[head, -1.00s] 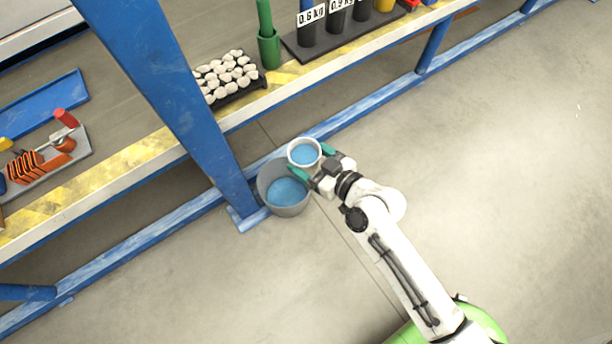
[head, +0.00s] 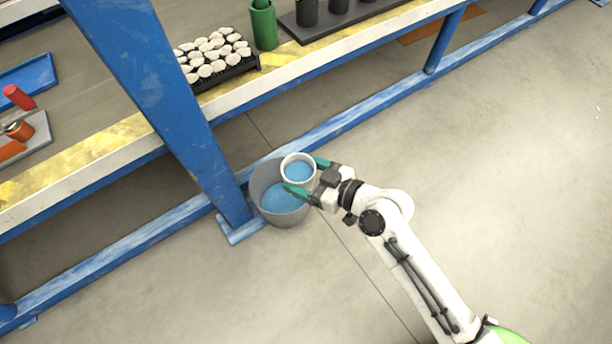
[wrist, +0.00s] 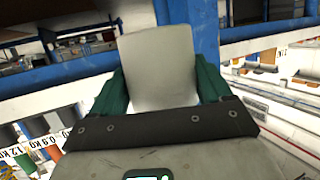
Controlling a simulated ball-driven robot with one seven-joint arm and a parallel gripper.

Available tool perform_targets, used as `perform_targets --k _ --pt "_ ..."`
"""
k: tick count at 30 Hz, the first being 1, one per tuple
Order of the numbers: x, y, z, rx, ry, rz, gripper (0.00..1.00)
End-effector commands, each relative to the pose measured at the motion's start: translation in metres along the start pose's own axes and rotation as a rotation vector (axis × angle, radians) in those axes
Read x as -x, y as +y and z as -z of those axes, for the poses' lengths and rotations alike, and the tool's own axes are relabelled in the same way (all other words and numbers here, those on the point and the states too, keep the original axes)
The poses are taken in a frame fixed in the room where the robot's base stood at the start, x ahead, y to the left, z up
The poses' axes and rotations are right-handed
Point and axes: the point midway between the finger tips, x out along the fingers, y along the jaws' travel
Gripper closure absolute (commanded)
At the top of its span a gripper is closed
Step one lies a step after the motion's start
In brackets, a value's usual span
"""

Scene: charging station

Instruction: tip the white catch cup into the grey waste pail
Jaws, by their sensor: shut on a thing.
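The white catch cup (head: 298,171) is held in my gripper (head: 306,177) over the right side of the grey waste pail (head: 265,205) in the head view. Blue liquid shows inside the cup, and the cup looks close to upright. The pail stands on the floor with blue liquid in it. The cup hides part of the pail's rim. In the wrist view, the pale cup wall (wrist: 158,65) fills the space between my green fingers, which press on it from both sides. The pail cannot be made out in the wrist view.
A blue post (head: 165,100) stands just left of the pail. A blue floor rail (head: 340,122) runs behind it. The bench edge with yellow stripes (head: 130,150) is above, carrying a black tray of white pieces (head: 215,60) and a green tube (head: 263,25). The floor to the right is clear.

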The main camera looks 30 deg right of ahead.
Motion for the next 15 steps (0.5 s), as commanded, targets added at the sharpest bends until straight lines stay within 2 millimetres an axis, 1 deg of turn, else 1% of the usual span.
perform_targets --k 1,15 --pt "-0.003 0.002 0.003 -0.002 -0.004 0.000 0.53" --pt "-0.034 0.014 0.003 -0.028 -0.066 0.007 0.53"
